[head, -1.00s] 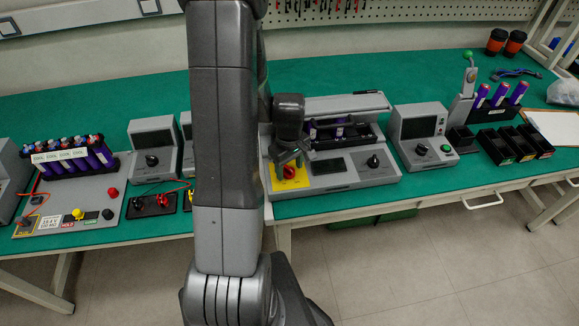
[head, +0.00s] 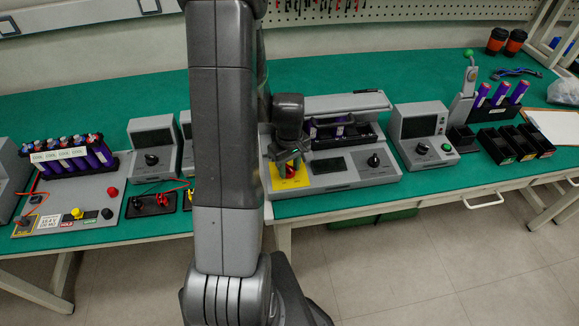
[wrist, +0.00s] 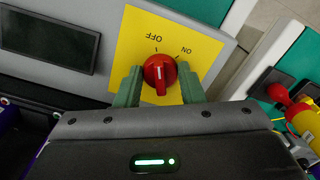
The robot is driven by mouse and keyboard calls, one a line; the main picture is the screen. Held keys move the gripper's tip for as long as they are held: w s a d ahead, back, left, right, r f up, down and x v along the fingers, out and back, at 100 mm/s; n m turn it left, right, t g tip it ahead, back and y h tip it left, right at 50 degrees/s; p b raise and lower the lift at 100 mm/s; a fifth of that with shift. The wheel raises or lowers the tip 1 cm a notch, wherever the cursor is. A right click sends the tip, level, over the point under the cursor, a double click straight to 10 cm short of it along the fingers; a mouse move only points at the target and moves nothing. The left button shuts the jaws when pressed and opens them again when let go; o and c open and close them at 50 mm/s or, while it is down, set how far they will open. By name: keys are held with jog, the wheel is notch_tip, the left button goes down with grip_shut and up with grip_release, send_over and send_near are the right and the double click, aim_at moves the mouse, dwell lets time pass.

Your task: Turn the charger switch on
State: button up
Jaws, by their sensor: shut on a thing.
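The charger switch is a red round knob (wrist: 160,72) with a white line on a yellow plate (wrist: 207,45) marked OFF and ON. My gripper (wrist: 159,69) has its two green fingers shut on the red knob, one on each side. In the wrist view the white line runs nearly up and down, and the lettering reads upside down. I cannot tell surely which mark the knob points to. In the head view the yellow plate (head: 291,182) is at the front left of the grey charger (head: 335,183), and my gripper (head: 290,167) partly hides the knob.
A dark screen (wrist: 47,38) is beside the plate. A grey box with a green button (head: 447,148) stands right of the charger. Red and yellow plugs (wrist: 300,110) are near my gripper in the wrist view. My arm hides part of the green bench (head: 110,100).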

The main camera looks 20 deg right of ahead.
aim_at(288, 168)
jog(key=m+b, duration=0.2)
jog(key=m, duration=0.3)
jog(key=shift+a+m, duration=0.1)
jog(key=shift+m, duration=0.3)
jog(key=m+b, duration=0.1)
jog(key=m, duration=0.4)
dwell(0.4)
jog(key=o, duration=1)
notch_tip(288, 168, up, 14)
jog(key=shift+f, duration=0.1)
